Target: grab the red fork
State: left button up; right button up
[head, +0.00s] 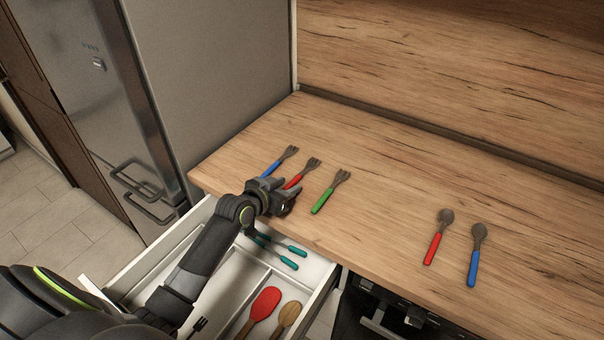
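The red fork (302,172) lies on the wooden counter between a blue-handled fork (279,162) and a green-handled fork (331,191). Its grey tines point away from me, toward the back. My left gripper (291,196) is low over the counter's front edge, at the red fork's handle end, and hides part of that handle. I cannot tell whether it touches the fork or how far its fingers are apart. My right gripper is not in the head view.
An open drawer (320,270) below the counter holds teal-handled utensils (288,254), a red spoon (264,304) and a wooden spoon (287,318). Red (436,240) and blue (475,258) spoons lie on the counter at right. A fridge (150,110) stands left. The counter's middle is clear.

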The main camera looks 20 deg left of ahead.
pick_arm(q)
jog(key=shift+c, duration=0.3)
grip_shut()
